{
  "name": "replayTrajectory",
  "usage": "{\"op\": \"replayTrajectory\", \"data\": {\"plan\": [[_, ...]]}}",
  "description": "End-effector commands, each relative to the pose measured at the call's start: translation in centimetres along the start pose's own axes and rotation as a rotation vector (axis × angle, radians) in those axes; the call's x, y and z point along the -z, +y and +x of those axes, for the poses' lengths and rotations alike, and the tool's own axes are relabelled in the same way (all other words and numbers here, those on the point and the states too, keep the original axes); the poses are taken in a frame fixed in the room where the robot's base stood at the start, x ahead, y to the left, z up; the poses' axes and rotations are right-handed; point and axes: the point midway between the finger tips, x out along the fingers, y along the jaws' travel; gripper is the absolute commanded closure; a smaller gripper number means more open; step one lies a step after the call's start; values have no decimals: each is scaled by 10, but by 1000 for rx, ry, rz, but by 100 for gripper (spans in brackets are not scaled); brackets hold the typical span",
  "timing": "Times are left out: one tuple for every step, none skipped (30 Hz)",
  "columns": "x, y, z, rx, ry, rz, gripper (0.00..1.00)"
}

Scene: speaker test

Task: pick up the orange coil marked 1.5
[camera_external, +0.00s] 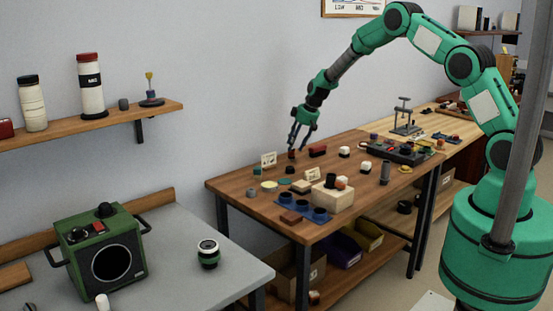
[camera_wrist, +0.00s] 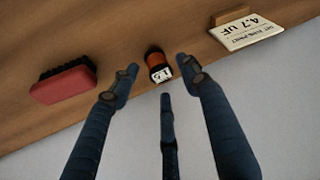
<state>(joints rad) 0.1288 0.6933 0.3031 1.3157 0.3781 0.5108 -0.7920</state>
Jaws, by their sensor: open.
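The orange coil (camera_wrist: 155,59) has dark ends and a white label that reads 1.5. In the wrist view it shows just beyond my fingertips, between the two outer fingers. In the external view it is a small dark reddish thing (camera_external: 292,154) near the back edge of the wooden workbench (camera_external: 240,185). My gripper (camera_external: 298,147) points down just above it, with fingers spread and nothing held. In the wrist view my gripper (camera_wrist: 156,72) has its outer fingers on either side of the coil and a third finger in front.
A red brush-like block with black bristles (camera_wrist: 63,86) lies left of the coil in the wrist view. A card reading 4.7 UF (camera_wrist: 247,32) stands at the right. A blue tray (camera_external: 290,208) and a wooden block (camera_external: 333,198) sit toward the bench front. The wall is close behind.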

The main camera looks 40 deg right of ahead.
Motion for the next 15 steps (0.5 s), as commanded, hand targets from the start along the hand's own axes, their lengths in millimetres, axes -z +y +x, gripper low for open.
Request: {"op": "replayTrajectory", "data": {"plan": [[-1, -1, 8, 0, -1, 0, 54], [0, -1, 11, 0, 0, 0, 54], [0, -1, 16, 0, 0, 0, 54], [0, -1, 19, 0, 0, 0, 54], [0, -1, 22, 0, 0, 0, 54], [0, -1, 25, -1, 0, 0, 54], [0, -1, 27, -1, 1, 0, 54], [0, -1, 28, -1, 1, 0, 54], [1, -1, 30, -1, 1, 0, 54], [1, -1, 31, -1, 1, 0, 54], [1, -1, 32, -1, 1, 0, 54], [1, -1, 32, -1, 1, 0, 54], [1, -1, 32, -1, 1, 0, 54], [1, -1, 32, -1, 1, 0, 54], [1, -1, 32, -1, 1, 0, 54]]}}
